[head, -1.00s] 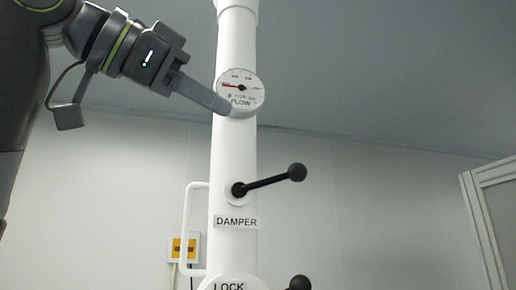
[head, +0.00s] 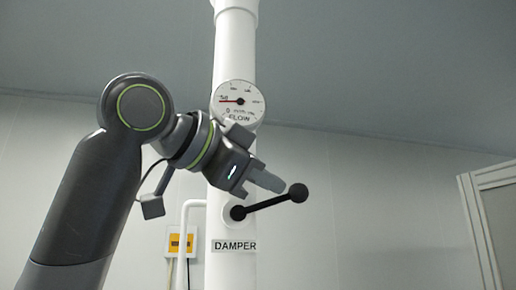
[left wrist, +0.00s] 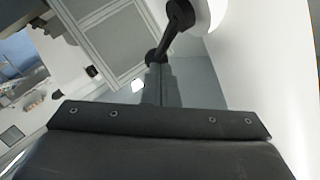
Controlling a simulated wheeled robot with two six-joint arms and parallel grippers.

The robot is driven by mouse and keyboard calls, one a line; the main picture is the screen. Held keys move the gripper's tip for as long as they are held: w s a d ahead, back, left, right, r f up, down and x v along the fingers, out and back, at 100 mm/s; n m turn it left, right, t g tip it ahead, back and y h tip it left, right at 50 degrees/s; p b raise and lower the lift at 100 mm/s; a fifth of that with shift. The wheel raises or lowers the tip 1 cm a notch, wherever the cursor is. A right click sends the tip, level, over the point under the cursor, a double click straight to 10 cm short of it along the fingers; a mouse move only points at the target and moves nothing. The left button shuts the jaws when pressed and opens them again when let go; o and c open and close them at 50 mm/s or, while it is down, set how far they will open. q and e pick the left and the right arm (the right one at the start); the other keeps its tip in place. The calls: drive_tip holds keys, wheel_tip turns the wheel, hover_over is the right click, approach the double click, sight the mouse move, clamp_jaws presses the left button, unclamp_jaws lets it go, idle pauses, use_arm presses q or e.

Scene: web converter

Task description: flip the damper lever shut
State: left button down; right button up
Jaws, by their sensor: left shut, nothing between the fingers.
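The damper lever (head: 268,204) is a black rod with a ball end, on a round hub above the DAMPER label (head: 234,246) on the white pipe. It points right and slightly up. My left gripper (head: 280,186) is shut and empty, its fingertips just above the lever, close to the ball. In the left wrist view the lever (left wrist: 176,28) stands beyond the fingers (left wrist: 155,88), with its ball near the fingertips. I cannot tell whether they touch. My right gripper is not in view.
A round FLOW gauge (head: 238,101) is on the pipe above, its needle pointing left. A white side pipe (head: 184,215) and a yellow wall box (head: 180,243) are left of the pipe. A framed panel (head: 492,220) stands at the far right. Space right of the lever is clear.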

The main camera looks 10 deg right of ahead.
use_arm(q)
drive_tip(key=shift+w+d+f, duration=0.15)
drive_tip(key=shift+w+f, duration=0.05)
drive_tip(key=shift+f, duration=0.05)
drive_tip(key=shift+s, duration=0.1)
